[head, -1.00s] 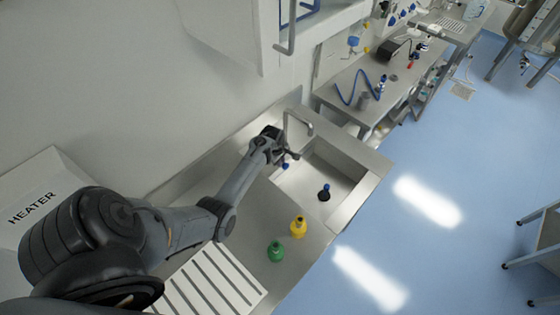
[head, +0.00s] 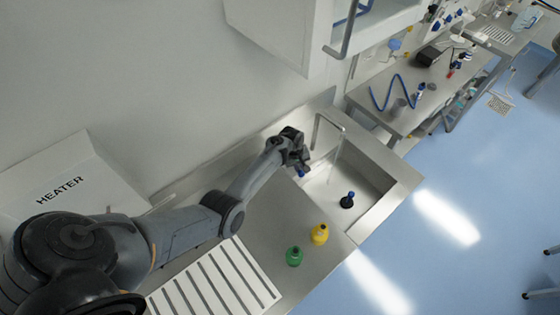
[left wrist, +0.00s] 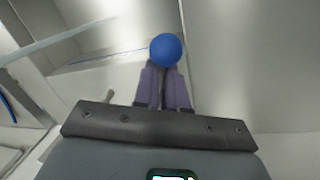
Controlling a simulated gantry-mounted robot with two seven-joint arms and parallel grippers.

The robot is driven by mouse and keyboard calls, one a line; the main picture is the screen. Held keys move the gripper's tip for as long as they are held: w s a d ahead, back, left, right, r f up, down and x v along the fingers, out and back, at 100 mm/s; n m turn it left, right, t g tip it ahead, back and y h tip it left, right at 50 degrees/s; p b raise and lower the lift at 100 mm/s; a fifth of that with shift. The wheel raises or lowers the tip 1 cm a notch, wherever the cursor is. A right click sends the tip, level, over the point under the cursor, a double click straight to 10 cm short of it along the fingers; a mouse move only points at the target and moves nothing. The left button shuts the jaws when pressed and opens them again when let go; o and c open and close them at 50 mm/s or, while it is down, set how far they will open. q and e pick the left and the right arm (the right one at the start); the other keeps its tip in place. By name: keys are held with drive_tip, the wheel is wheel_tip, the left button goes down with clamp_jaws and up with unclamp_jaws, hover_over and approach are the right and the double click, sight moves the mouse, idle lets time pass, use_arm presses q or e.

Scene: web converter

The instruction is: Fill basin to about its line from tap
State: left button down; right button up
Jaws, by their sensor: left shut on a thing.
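The basin (head: 376,166) is a steel sink set in the steel counter. The tap (head: 331,120) is a grey bent pipe over its back edge. My left gripper (head: 301,168) is at the basin's back left, just left of the tap. It is shut on a blue ball knob, which shows between the fingertips in the left wrist view (left wrist: 166,49). A black piece with a blue top (head: 347,201) stands in the basin. I cannot make out a fill line or the water level. My right gripper is not in view.
A yellow bottle (head: 319,235) and a green bottle (head: 294,256) stand on the counter left of the basin. A slatted white rack (head: 216,284) lies at the front left. A wall cabinet (head: 290,35) hangs above. A bench (head: 395,95) stands beyond the basin.

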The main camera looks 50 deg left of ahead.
use_arm(q)
drive_tip(key=shift+d+r, duration=0.1)
drive_tip(key=shift+d, duration=0.05)
drive_tip(key=c, duration=1.2)
unclamp_jaws()
drive_tip(key=shift+s, duration=0.1)
drive_tip(key=r, duration=0.3)
drive_tip(key=s+r, duration=0.1)
drive_tip(key=r, duration=0.3)
drive_tip(key=s+a+r, duration=0.1)
drive_tip(key=r, duration=0.2)
drive_tip(key=shift+r+p, duration=0.2)
drive_tip(key=shift+p, duration=0.2)
